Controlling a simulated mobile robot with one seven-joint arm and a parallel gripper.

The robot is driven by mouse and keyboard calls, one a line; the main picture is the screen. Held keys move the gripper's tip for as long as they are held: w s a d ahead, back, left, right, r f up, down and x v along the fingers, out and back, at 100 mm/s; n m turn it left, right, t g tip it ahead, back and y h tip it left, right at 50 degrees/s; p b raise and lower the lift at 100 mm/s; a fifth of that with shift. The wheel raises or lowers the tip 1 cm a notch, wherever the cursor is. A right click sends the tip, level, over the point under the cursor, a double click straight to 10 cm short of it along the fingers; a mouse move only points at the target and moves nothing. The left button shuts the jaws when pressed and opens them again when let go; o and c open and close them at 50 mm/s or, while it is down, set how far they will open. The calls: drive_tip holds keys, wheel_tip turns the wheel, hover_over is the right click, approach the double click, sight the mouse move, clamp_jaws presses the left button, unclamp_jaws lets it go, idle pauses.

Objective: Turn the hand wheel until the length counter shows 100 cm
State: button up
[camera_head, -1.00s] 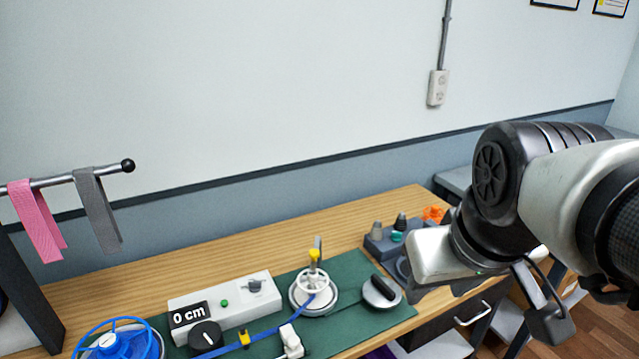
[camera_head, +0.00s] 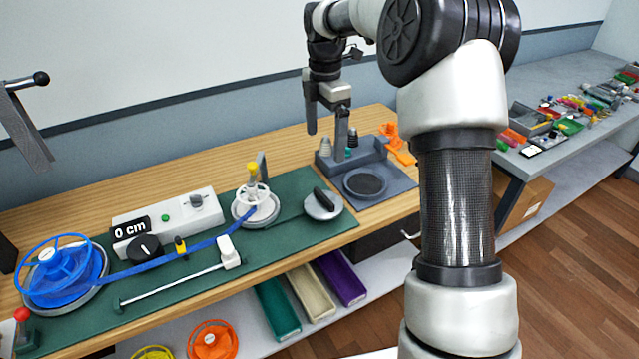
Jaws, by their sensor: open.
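The length counter (camera_head: 131,228) reads "0 cm" on a black display at the left end of a white box (camera_head: 185,206). A white hand wheel (camera_head: 252,196) with a yellow knob (camera_head: 253,168) stands on a round base right of the box. A blue strap (camera_head: 185,250) runs to it from a large blue spool wheel (camera_head: 60,272) at the left. My gripper (camera_head: 326,133) points down, open and empty, above the back right of the bench. It is to the right of the hand wheel and apart from it.
A grey holder (camera_head: 374,164) with small pieces is below and beside my gripper. A black-handled disc (camera_head: 323,203) and a white-ended rod (camera_head: 180,287) lie on the green mat (camera_head: 285,236). Coloured bins sit on the shelf below. A cluttered side table (camera_head: 560,175) is at right.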

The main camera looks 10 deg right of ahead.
sight(324, 196)
drive_tip(key=shift+n, duration=0.3)
drive_tip(key=f, duration=1.2)
drive_tip(key=f+b, duration=0.1)
drive_tip(key=f, duration=0.5)
drive_tip(key=shift+w+f, duration=0.2)
drive_tip(key=shift+w, duration=0.1)
drive_tip(key=shift+c, duration=0.5)
drive_tip(key=c, duration=1)
drive_tip(key=shift+o, duration=0.2)
